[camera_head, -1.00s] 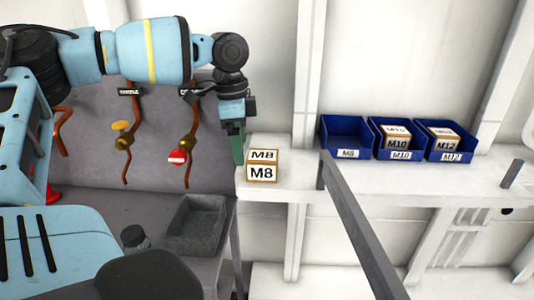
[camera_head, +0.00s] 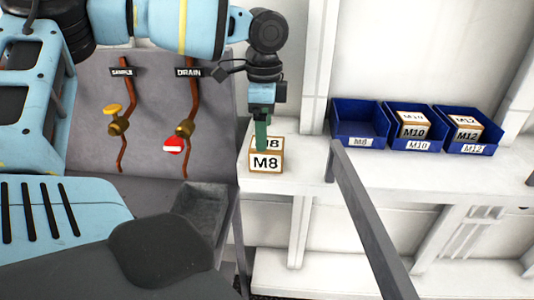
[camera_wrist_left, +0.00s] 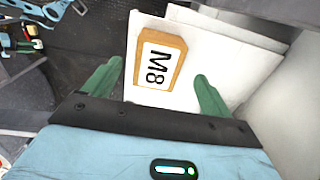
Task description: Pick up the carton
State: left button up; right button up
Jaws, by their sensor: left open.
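The M8 carton (camera_head: 266,163) is a small brown box with white M8 labels on its front and top. It sits on the left end of the white shelf. My left gripper (camera_head: 262,148) points down over the carton, and its green finger hides part of the top label. In the left wrist view the carton (camera_wrist_left: 160,60) lies ahead of and between the two green fingers. The left gripper (camera_wrist_left: 155,85) is open there, with clear room on both sides of the carton. My right gripper is not in view.
Blue bins labelled M8 (camera_head: 359,128), M10 (camera_head: 409,128) and M12 (camera_head: 467,132) stand on the shelf to the right. The M8 bin is empty; the other two hold cartons. A grey bar (camera_head: 370,220) rises in front of the shelf. A grey tray (camera_head: 205,212) is at lower left.

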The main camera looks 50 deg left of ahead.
aim_at(267, 154)
pick_arm(q)
jog(key=shift+w+d+f+p, duration=0.1)
jog(key=shift+d+f+p, duration=0.05)
jog(key=shift+f, duration=1.15)
jog(key=shift+d+f+p, duration=0.15)
jog(key=shift+f, duration=1.1)
jog(key=shift+c, duration=0.3)
jog(key=c, duration=1.2)
